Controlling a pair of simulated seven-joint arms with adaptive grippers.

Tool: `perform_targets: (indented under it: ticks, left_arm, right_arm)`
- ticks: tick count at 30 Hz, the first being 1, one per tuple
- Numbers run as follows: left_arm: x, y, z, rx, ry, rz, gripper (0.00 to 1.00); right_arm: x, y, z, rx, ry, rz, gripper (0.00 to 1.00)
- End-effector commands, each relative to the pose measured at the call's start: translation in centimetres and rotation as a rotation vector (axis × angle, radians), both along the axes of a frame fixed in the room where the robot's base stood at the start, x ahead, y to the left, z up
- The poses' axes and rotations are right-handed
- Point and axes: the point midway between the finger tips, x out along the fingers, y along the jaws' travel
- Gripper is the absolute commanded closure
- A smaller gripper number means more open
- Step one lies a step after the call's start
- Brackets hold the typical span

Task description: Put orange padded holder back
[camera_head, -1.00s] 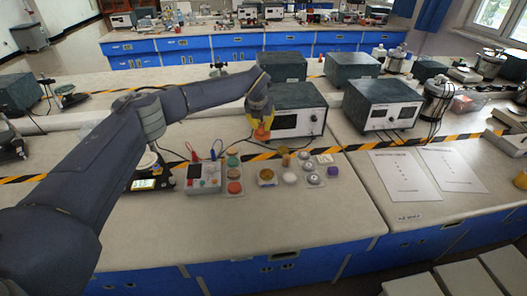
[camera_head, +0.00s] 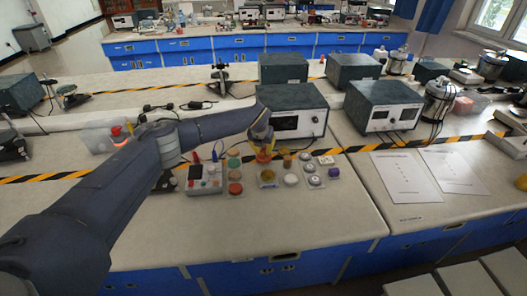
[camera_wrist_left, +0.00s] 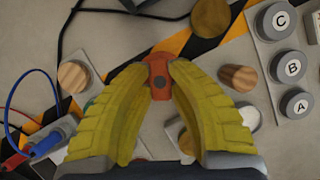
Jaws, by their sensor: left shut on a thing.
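The orange padded holder (camera_wrist_left: 160,72) is a small orange-red piece with a dark round spot, pinched between the yellow fingertips in the left wrist view. My left gripper (camera_wrist_left: 158,80) is shut on it. In the head view the left gripper (camera_head: 263,148) points down, with the orange holder (camera_head: 263,157) at its tips, just behind a small tray with a yellowish disc (camera_head: 268,175). I cannot tell whether the holder touches the bench. The gripper fingers hide part of the items below. My right gripper is not in view.
Left of the gripper stand a column of coloured discs (camera_head: 235,174) and a meter box with leads (camera_head: 204,178). A grey instrument (camera_head: 291,112) stands behind. The front bench is clear.

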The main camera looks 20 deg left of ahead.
Motion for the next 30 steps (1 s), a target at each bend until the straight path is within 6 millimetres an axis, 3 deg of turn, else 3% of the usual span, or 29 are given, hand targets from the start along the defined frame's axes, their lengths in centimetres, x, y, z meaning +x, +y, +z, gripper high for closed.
perform_targets:
  ticks: [3,15,16,21,30]
  left_arm:
    - [-0.02,0.04,-1.03,0.000,0.001,0.001,1.00]
    - [0.00,0.06,-1.37,0.001,0.000,0.000,1.00]
    - [0.00,0.06,-1.37,0.001,0.000,0.000,0.78]
    - [-0.01,0.06,-1.34,0.001,0.000,0.000,0.59]
    - [0.01,0.06,-1.06,0.000,-0.001,0.000,0.59]
  right_arm:
    - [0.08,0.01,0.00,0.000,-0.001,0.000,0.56]
    - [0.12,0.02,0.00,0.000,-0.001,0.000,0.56]
    - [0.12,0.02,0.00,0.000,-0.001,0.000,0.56]
    - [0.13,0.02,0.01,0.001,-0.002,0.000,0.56]
    - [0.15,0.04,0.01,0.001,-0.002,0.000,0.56]
